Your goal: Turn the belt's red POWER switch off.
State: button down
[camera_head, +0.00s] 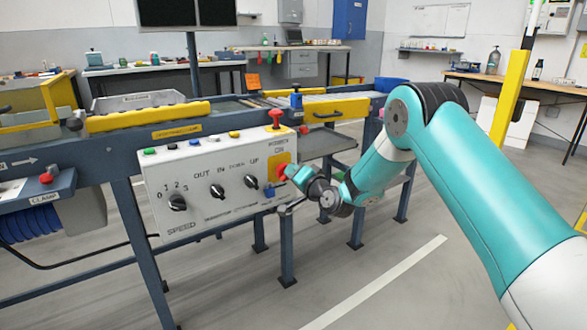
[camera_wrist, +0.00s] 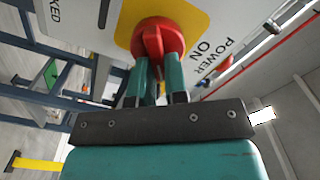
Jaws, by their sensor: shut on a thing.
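The red POWER switch (camera_wrist: 157,36) is a round rotary knob with a raised grip bar, set on a yellow plate (camera_wrist: 196,22) on the white control panel. In the wrist view the fingers of my gripper (camera_wrist: 160,66) are shut on the bar, which runs roughly up and down in that picture. The words POWER and ON show to the right of the knob. In the head view the switch (camera_head: 283,172) is at the panel's right end, partly hidden by my gripper (camera_head: 288,174). I cannot tell which mark the bar points to.
The white control panel (camera_head: 205,205) also carries a black SPEED knob (camera_head: 177,202), two smaller black knobs and several coloured buttons. The belt frame's blue legs (camera_head: 286,240) are below.

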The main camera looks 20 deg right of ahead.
jog(key=shift+d+f+m+p, duration=0.1)
jog(key=shift+f+m+p, duration=0.1)
jog(key=shift+m+p, duration=1.25)
jog(key=shift+d+f+m+p, duration=0.15)
jog(key=shift+m+p, duration=0.45)
jog(key=shift+m, duration=1.65)
jog(key=c, duration=1.1)
grip_release()
jog(key=shift+c, duration=0.2)
jog(key=shift+f, duration=0.1)
